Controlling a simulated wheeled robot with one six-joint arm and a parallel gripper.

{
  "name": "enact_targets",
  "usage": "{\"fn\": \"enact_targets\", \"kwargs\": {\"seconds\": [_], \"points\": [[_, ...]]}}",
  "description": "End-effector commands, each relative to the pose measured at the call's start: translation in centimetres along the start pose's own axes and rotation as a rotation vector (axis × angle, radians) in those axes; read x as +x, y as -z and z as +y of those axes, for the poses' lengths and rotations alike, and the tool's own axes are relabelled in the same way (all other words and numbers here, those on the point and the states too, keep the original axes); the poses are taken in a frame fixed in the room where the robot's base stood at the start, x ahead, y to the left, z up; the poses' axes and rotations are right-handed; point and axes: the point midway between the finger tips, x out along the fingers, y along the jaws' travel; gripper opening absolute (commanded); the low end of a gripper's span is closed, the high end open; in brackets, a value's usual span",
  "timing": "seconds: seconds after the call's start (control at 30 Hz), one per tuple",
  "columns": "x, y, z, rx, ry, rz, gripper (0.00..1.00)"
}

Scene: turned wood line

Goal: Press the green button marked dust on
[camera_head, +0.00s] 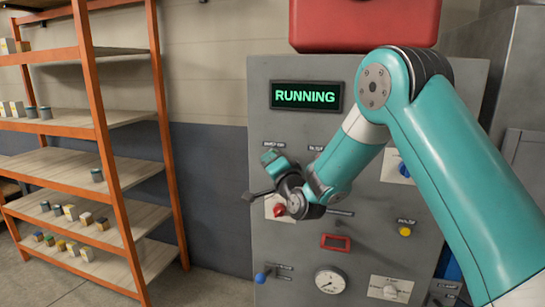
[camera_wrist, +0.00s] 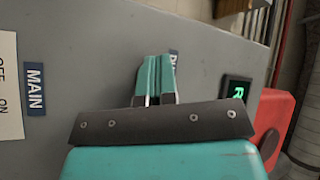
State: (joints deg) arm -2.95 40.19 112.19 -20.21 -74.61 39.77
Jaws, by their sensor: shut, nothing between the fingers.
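The green button marked dust on does not show in either view; my gripper and arm cover part of the panel. My gripper (camera_head: 271,158) is shut and empty, close in front of the left part of the grey panel (camera_head: 262,120). I cannot tell whether the fingertips touch the panel.
A display (camera_head: 307,96) reads RUNNING in green. A red rotary switch (camera_head: 279,211), a yellow button (camera_head: 405,232), a blue knob (camera_head: 261,278) and a gauge (camera_head: 329,281) are on the panel. A red box (camera_head: 365,25) stands on top. An orange shelf rack (camera_head: 98,100) stands left.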

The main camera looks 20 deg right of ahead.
Motion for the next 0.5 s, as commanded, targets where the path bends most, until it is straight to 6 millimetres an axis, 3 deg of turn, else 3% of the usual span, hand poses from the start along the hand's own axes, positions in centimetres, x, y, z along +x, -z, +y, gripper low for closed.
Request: {"fn": "enact_targets", "kwargs": {"seconds": [0.5], "points": [[-0.96,-0.62,-0.86,-0.001,-0.001,-0.001,0.00]]}}
